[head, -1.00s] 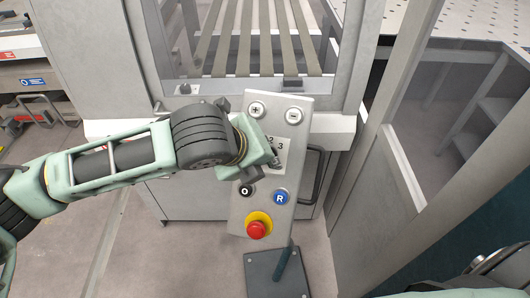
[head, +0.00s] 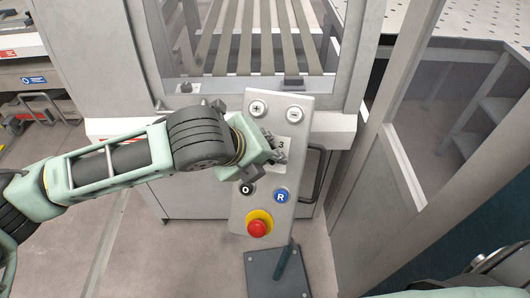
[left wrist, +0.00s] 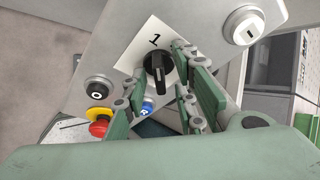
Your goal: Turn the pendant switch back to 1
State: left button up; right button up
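The pendant panel (head: 270,109) is a tilted light grey plate on a post. Its black switch knob (left wrist: 157,72) sits on a white label, with the digit 1 beside it in the left wrist view. In the head view my gripper hides the knob, and only the 3 of the label (head: 282,144) shows clearly. My left gripper (head: 276,152) is over the label. In the left wrist view its green fingers (left wrist: 162,66) are apart, one on each side of the knob. Contact with the knob cannot be told. My right gripper is not in view.
The panel also carries a plus button (head: 258,108), a minus button (head: 295,114), a black O button (head: 247,189), a blue R button (head: 281,196) and a red emergency stop (head: 257,228). The machine housing stands close behind. A door frame (head: 377,190) is at the right.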

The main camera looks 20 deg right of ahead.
pick_arm(q)
jog(key=v, duration=1.2)
dwell(0.5)
